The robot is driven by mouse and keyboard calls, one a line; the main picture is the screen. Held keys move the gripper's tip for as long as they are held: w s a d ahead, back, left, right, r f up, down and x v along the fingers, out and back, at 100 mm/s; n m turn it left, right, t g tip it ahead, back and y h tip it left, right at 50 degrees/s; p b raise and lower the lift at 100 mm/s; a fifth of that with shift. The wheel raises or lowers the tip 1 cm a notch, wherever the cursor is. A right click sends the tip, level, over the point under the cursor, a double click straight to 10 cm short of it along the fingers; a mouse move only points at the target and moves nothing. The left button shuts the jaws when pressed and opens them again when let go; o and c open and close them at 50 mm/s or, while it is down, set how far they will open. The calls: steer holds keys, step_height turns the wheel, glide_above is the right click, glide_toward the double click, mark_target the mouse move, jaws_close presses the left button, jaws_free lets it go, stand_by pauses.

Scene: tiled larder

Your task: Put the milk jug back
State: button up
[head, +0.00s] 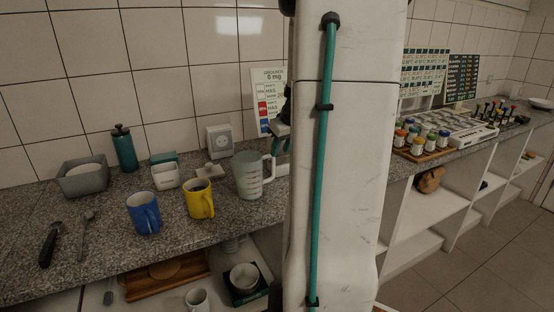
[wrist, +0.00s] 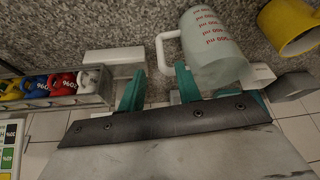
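The milk jug (head: 247,176) is a pale translucent jug with measuring marks, upright on the granite counter, its handle on the right side in the head view. In the wrist view the jug (wrist: 215,55) shows red printing, and its white handle lies in the picture between my fingertips. My gripper (wrist: 158,80) has two teal fingers spread apart, with nothing clamped between them. In the head view my gripper (head: 281,144) is just right of and above the jug, partly hidden behind my arm. How far the fingertips are from the handle I cannot tell.
A yellow mug (head: 199,199) stands close left of the jug, with a blue mug (head: 144,213) beyond it. In the wrist view a grey rack (wrist: 60,100) of coloured items is at left. Open shelves are under the counter.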

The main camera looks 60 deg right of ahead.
steer(key=d+v, duration=0.1)
steer(key=v, duration=0.4)
steer(key=w+a+r+n+g+y, duration=0.1)
steer(key=w+a, duration=0.1)
steer(key=a, duration=0.9)
steer(key=w+a+r+n+y, duration=0.1)
steer(key=a, duration=1.1)
steer(key=s+a+f+n+g, duration=0.1)
steer(key=s+a, duration=0.5)
steer(key=a, duration=0.3)
steer(key=s+a+f+n+g, duration=0.1)
steer(key=s+a+f, duration=0.1)
steer(key=s+a, duration=0.4)
steer(key=a, duration=0.3)
steer(key=shift+s, duration=0.25)
steer(key=shift+f, duration=0.1)
